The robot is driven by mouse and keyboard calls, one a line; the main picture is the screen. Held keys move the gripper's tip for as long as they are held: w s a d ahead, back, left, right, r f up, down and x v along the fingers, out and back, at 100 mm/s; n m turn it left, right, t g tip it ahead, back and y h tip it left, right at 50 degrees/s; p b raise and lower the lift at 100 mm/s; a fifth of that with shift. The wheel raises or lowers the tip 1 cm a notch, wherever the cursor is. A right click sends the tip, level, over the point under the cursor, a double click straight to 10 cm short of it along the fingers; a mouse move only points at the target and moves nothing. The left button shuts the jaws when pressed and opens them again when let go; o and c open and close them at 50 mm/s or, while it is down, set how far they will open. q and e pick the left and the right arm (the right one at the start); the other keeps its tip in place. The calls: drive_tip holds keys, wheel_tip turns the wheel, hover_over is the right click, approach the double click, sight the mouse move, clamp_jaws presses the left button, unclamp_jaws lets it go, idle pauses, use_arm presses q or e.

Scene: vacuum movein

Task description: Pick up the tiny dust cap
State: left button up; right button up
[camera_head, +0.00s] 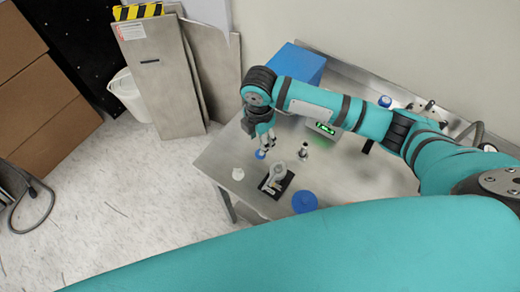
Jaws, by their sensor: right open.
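A tiny blue cap-like piece (260,154) is on the metal table (345,185), near its left edge. My right gripper (266,146) points down right above it, its fingers open. The gap between fingertips and piece is too small to judge. A small white cup-like piece (238,174) stands to the lower left of it, at the table's edge. I cannot tell for certain which of the two is the dust cap. My left gripper is out of view.
A black-based fixture (277,183), a small metal part (303,151) and a blue round lid (304,202) stand close by. Behind are a device with a green display (323,129) and a blue box (298,65). Metal panels (160,75) lean left of the table.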

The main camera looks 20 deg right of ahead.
drive_tip(key=shift+f, duration=0.55)
drive_tip(key=shift+f+p, duration=0.3)
drive_tip(key=shift+f, duration=0.05)
wheel_tip(320, 180, down, 4)
drive_tip(key=shift+d+f+p, duration=0.1)
drive_tip(key=shift+f+p, duration=0.15)
drive_tip(key=shift+p, duration=0.3)
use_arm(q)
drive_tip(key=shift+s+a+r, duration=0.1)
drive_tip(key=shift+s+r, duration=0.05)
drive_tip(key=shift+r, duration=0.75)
use_arm(e)
drive_tip(key=shift+c, duration=0.2)
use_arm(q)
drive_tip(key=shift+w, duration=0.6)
use_arm(e)
drive_tip(key=c, duration=0.8)
